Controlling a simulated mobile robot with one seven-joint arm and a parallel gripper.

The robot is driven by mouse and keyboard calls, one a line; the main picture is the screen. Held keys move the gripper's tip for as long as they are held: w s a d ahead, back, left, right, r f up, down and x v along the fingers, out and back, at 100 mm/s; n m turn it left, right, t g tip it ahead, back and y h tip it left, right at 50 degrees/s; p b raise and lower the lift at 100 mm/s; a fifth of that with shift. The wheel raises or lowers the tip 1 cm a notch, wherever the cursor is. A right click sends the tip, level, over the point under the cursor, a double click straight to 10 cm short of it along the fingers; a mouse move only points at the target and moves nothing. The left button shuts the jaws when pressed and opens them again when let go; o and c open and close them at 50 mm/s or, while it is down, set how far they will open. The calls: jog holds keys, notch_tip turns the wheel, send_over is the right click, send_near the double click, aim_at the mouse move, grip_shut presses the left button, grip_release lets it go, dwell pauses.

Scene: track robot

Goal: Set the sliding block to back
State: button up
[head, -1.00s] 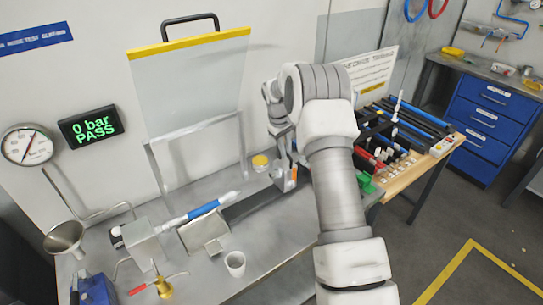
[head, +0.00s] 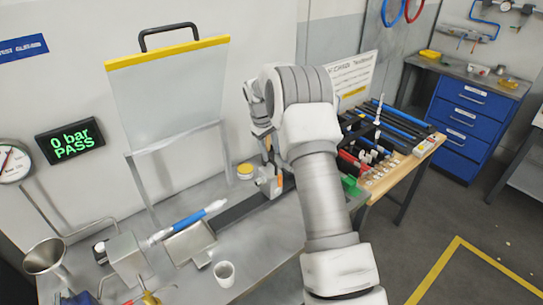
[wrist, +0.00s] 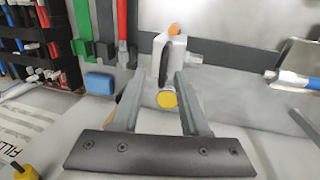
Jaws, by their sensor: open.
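The sliding block (head: 267,184), pale grey with an orange part, sits at the right end of the dark rail (head: 236,207) on the grey bench in the head view. In the wrist view the pale block (wrist: 171,52) has an orange top and stands beyond the fingertips. My gripper (wrist: 160,75) is open and empty, its fingers apart on either side of the view to the block. In the head view my gripper is partly hidden by my arm, close above and behind the block. Contact with the block cannot be told.
A yellow-lidded jar (head: 245,171) stands behind the rail, close to the block. A blue tube (head: 188,220) lies left, with a white cup (head: 224,273) in front. A clear guard (head: 170,95) is raised behind. A tube rack (head: 392,128) stands right.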

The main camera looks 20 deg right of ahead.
notch_tip(320, 180, up, 10)
jog(key=a+b, duration=0.1)
jog(key=shift+s+a+f, duration=0.2)
jog(key=shift+s+a, duration=0.1)
jog(key=shift+a, duration=0.05)
jog(key=shift+r, duration=0.1)
jog(key=s+a+r+m+t, duration=0.1)
jog(key=s+a+r, duration=0.2)
jog(key=s+r, duration=0.45)
jog(key=s+a+r+t, duration=0.1)
jog(key=s+a+r, duration=0.3)
jog(key=s+r, duration=0.4)
jog(key=s+a+f+m+t+y, duration=0.1)
jog(key=s+a+f, duration=0.1)
jog(key=s, duration=1)
jog(key=s+a+f+m+t+y, duration=0.1)
jog(key=s+a+f, duration=0.1)
jog(key=s, duration=0.9)
jog(key=shift+s+a+f+m+t, duration=0.15)
jog(key=shift+s+f+m+t, duration=0.2)
jog(key=shift+f, duration=0.3)
